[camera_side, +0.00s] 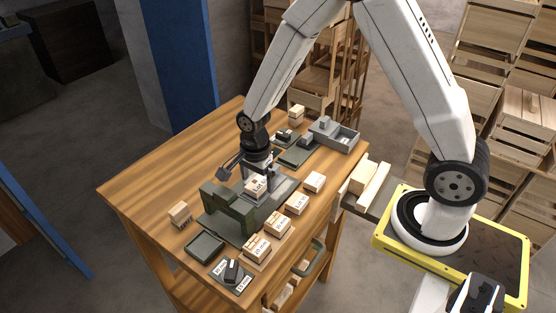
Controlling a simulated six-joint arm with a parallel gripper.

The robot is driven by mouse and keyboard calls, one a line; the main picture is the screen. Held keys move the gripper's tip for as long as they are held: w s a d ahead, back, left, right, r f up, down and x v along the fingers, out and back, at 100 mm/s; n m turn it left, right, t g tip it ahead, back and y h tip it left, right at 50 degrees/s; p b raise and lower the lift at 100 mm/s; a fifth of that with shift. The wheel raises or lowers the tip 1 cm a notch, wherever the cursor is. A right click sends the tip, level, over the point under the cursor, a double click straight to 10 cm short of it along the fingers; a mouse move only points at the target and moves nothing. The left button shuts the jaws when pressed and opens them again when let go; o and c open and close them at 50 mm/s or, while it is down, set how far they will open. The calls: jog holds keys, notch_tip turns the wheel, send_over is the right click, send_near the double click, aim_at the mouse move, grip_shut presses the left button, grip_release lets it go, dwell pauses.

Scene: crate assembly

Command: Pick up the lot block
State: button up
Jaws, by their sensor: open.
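My gripper (258,184) points down over the dark green fixture (232,214) in the middle of the wooden table. Its fingers are open, one on each side of a small pale block with dark print (257,187). Whether they touch the block cannot be told. Several similar pale printed blocks stand along the table's right side: one (314,182), another (296,203), a third (277,224) and one nearer the front (257,249). The print is too small to read, so I cannot tell which is the lot block.
A dark shallow tray (205,248) and a dark plate with a black knob (233,271) lie at the table's front. A block (180,213) stands at left. The table's left part is clear.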

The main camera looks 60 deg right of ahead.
jog(key=shift+f, duration=0.45)
jog(key=c, duration=1.3)
jog(key=shift+r, duration=0.25)
jog(key=shift+c, duration=0.2)
jog(key=shift+r, duration=0.9)
jog(key=s+r, duration=1)
jog(key=s, duration=0.4)
jog(key=shift+d+r, duration=0.25)
jog(key=shift+r, duration=0.1)
